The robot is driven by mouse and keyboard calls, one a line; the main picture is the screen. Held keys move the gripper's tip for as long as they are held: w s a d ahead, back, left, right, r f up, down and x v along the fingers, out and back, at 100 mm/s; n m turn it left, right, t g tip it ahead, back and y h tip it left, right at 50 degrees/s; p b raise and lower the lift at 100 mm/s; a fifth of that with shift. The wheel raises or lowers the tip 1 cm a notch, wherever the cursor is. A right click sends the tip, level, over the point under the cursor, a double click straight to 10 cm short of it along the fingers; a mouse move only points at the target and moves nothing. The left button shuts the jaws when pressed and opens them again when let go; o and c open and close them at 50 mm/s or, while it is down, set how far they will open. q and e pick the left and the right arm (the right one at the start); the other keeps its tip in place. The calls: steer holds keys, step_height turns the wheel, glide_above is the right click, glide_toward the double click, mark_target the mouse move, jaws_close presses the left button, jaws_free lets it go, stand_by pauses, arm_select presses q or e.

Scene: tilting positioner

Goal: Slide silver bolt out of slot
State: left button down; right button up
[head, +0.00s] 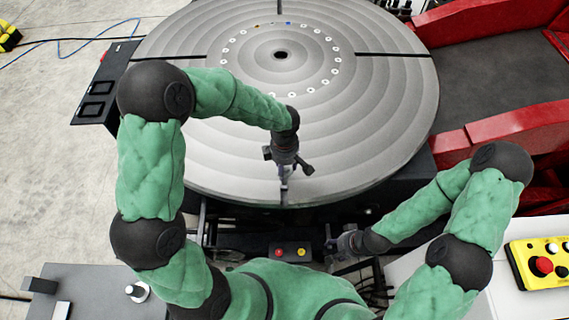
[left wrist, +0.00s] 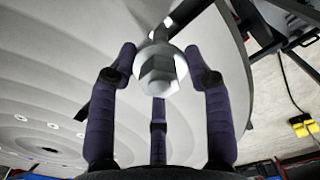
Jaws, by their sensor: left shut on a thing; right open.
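The silver bolt (left wrist: 158,68) shows its hex head and a round collar in the left wrist view, between my left gripper's fingers. In the head view only a small light part of it (head: 284,183) shows at the near rim of the round grey table. My left gripper (head: 284,174) is shut on the bolt and points down at that rim. A dark slot band (left wrist: 192,16) runs behind the bolt in the left wrist view; how much of the bolt sits in the slot is hidden. My right gripper (head: 340,246) is open and empty, low in front of the table.
The ringed round table (head: 390,115) has dark radial slots and a ring of small holes. Red machine parts (head: 510,128) stand on the right. A yellow control box (head: 540,262) with a red button lies at lower right. A dark box (head: 97,100) stands left.

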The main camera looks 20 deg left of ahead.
arm_select(q)
steer(key=shift+s+d+b, duration=0.2)
steer(key=shift+s+b, duration=0.15)
steer(key=shift+s, duration=0.4)
steer(key=shift+s+d+b, duration=0.25)
steer(key=shift+s+b, duration=0.05)
steer(key=shift+s, duration=0.4)
steer(key=shift+s+d+b, duration=0.2)
steer(key=shift+s+b, duration=0.15)
steer(key=shift+s, duration=0.4)
steer(key=s+d+b, duration=0.2)
steer(key=s, duration=0.5)
steer(key=shift+s+b, duration=0.2)
steer(key=shift+b, duration=0.15)
stand_by(0.3)
steer(key=shift+r, duration=0.1)
step_height(320, 180, up, 7)
steer(key=p, duration=0.4)
stand_by(0.5)
steer(key=shift+w, duration=0.1)
